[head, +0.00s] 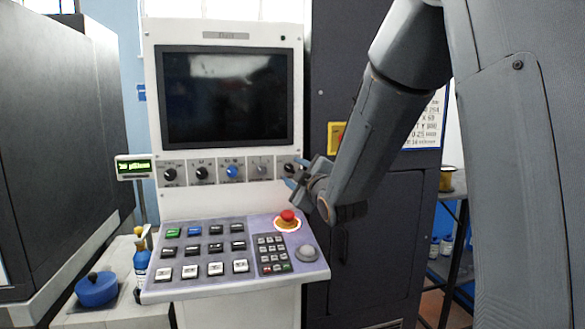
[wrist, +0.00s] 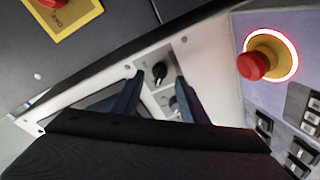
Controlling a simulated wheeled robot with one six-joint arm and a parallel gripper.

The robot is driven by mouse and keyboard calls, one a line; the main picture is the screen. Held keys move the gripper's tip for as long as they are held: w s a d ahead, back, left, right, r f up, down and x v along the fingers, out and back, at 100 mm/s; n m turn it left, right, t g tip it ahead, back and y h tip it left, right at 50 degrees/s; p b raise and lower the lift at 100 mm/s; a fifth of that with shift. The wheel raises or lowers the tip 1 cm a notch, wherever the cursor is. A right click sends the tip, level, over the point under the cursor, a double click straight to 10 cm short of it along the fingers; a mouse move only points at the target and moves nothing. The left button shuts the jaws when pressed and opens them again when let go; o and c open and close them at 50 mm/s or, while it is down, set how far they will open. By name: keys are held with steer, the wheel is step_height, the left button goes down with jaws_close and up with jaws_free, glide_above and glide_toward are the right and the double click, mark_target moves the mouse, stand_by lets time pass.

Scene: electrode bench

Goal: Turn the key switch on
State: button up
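A row of rotary controls runs along the white strip under the screen in the head view. The rightmost is a black knob (head: 289,168), partly hidden by my gripper; it also shows in the wrist view (wrist: 160,71). Left of it are a grey control (head: 262,169), a blue knob (head: 232,171) and black knobs. I cannot tell for certain which one is the key switch. My gripper (head: 290,174) is at the right end of this strip. In the wrist view my gripper (wrist: 159,81) has its two fingers apart, with the rightmost knob beyond and between the tips. Contact is not visible.
A red emergency button (head: 288,217) stands on the sloped keypad panel (head: 205,291) below my gripper. A yellow plate (head: 335,137) is on the dark cabinet at right. The dark screen (head: 225,95) is above the strip. A small green display (head: 134,168) stands left.

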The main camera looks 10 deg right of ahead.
mark_target(290, 168)
steer(key=shift+w+a, duration=0.1)
steer(key=shift+w, duration=1)
jaws_close()
